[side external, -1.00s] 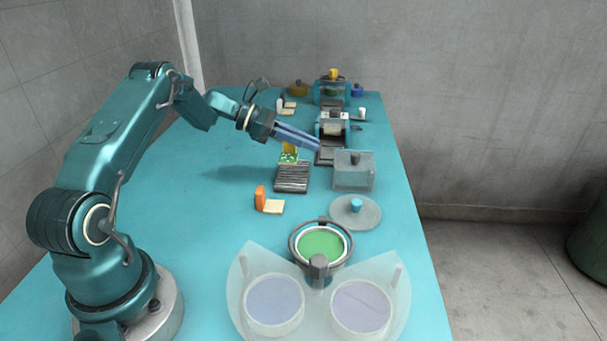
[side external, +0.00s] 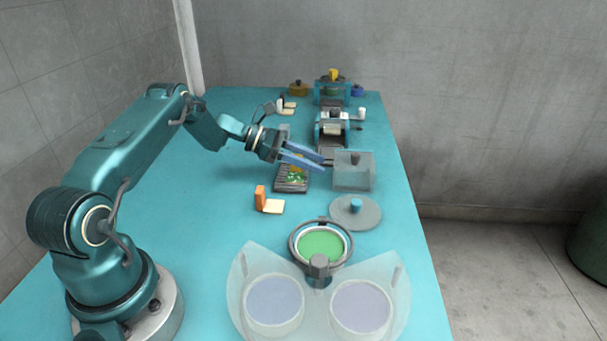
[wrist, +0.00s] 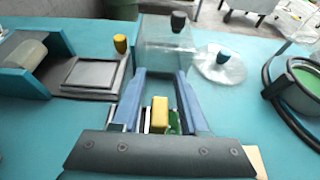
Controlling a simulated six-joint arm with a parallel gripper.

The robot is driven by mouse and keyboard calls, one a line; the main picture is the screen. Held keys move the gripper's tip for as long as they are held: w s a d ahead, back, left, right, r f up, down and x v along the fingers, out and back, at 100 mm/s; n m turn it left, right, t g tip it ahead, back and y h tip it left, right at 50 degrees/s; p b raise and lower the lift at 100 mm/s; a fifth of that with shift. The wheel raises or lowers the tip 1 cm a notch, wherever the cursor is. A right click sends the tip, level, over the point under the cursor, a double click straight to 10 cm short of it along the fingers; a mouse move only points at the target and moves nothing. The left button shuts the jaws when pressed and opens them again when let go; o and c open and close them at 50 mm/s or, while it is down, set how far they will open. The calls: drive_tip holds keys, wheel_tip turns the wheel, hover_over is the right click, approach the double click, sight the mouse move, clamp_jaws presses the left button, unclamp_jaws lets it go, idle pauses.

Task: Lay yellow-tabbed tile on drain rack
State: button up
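The yellow-tabbed tile (side external: 299,175), green with light patches, rests on the dark slatted drain rack (side external: 291,187) in the side view. Its yellow tab (wrist: 160,112) shows between my fingers in the wrist view, with a gap on each side. My gripper (side external: 322,158) is open, its blue fingers spread above the tile and rack; in the wrist view the fingers (wrist: 168,75) point toward the clear box. The fingers hide part of the tile in the side view, and most of the rack is hidden in the wrist view.
A clear box (side external: 353,178) with a dark knob stands just right of the rack. A clear lid (side external: 355,212) and a green-filled pot (side external: 321,245) are nearer. A roller device (side external: 331,130) stands behind. The left table is clear.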

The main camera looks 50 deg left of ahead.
drive_tip(key=shift+r, duration=0.1)
drive_tip(key=shift+s+a+r, duration=0.1)
drive_tip(key=shift+a+r, duration=0.05)
drive_tip(key=shift+a, duration=0.05)
drive_tip(key=v, duration=1)
drive_tip(key=shift+s+a+r, duration=0.1)
drive_tip(key=shift+s+a, duration=0.05)
drive_tip(key=shift+s+a+r, duration=0.15)
drive_tip(key=shift+s, duration=0.1)
drive_tip(key=s+d+r+m+g+y, duration=0.2)
drive_tip(key=s+d+r+m+g, duration=0.15)
drive_tip(key=d+m, duration=0.35)
drive_tip(key=s+d+r+m+g+y, duration=0.1)
drive_tip(key=s+d+r+m+g, duration=0.3)
drive_tip(key=d, duration=0.6)
drive_tip(key=s+d+m+t+y, duration=0.1)
drive_tip(key=s+d+m+y, duration=0.1)
drive_tip(key=s+m, duration=0.4)
drive_tip(key=s+d+r+m+t+y, duration=0.1)
drive_tip(key=s+d+m+t+y, duration=0.1)
drive_tip(key=s+m, duration=0.5)
drive_tip(key=d+m+y, duration=0.1)
drive_tip(key=m+y, duration=0.1)
drive_tip(key=m, duration=0.1)
drive_tip(key=shift+r+y, duration=0.2)
drive_tip(key=shift+y, duration=0.1)
